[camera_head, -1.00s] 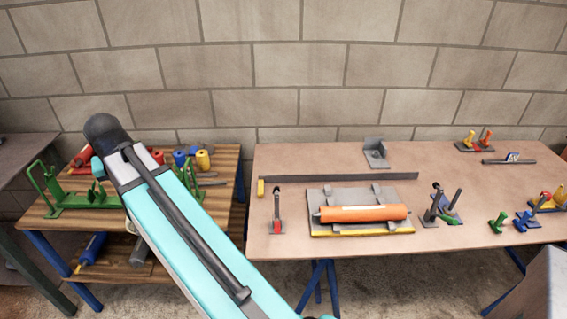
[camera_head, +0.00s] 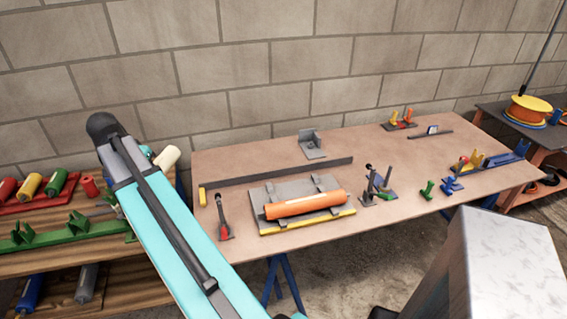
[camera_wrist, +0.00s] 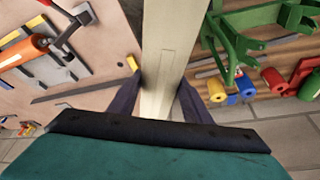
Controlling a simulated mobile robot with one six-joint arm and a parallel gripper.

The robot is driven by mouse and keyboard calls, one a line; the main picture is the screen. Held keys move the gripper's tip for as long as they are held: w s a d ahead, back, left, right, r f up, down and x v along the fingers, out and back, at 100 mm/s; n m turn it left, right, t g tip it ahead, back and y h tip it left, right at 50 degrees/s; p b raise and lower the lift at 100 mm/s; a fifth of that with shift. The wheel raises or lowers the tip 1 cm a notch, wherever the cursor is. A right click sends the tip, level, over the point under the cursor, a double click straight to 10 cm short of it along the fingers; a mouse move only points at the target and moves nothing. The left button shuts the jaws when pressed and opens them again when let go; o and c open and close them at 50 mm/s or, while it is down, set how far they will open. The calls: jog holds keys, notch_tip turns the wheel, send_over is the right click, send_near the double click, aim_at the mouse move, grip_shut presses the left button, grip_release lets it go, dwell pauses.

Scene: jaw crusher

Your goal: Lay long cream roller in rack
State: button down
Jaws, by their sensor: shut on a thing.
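My gripper (camera_wrist: 157,98) is shut on the long cream roller (camera_wrist: 164,45), which runs away from me between the two fingers in the wrist view. Its cream end also shows in the head view (camera_head: 167,157), just right of the arm's top; my arm hides the rest and the gripper there. A green rack (camera_head: 75,230) with upright notched supports stands on the wooden bench at the left. In the wrist view, green rack parts (camera_wrist: 235,45) lie to the right of the roller, apart from it.
Red, yellow and green rollers (camera_head: 32,187) lie behind the green rack. On the brown table (camera_head: 400,165), an orange roller (camera_head: 305,204) lies in a grey cradle, with a long dark bar (camera_head: 280,172) behind it. An orange reel (camera_head: 531,110) stands far right.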

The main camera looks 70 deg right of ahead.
jog(key=s+d+f+m+g, duration=0.1)
jog(key=s+d+m, duration=0.3)
jog(key=s+d, duration=0.7)
jog(key=s+d+f+m+g+p, duration=0.1)
jog(key=s+d+f+m, duration=0.3)
jog(key=s+d, duration=0.7)
jog(key=s+d+f+m+g+y+p, duration=0.1)
jog(key=s+d+m, duration=0.4)
jog(key=s+d, duration=0.6)
jog(key=s+f+g, duration=0.1)
jog(key=s, duration=0.1)
jog(key=shift+s+d+f+g, duration=0.3)
jog(key=shift+s+d+f, duration=0.05)
jog(key=shift+f, duration=0.1)
jog(key=shift+w+f+b, duration=0.1)
jog(key=shift+f+b, duration=1.3)
jog(key=shift+f, duration=1.4)
jog(key=shift+a+f+b, duration=0.1)
jog(key=shift+f+b, duration=0.85)
jog(key=shift+f, duration=0.6)
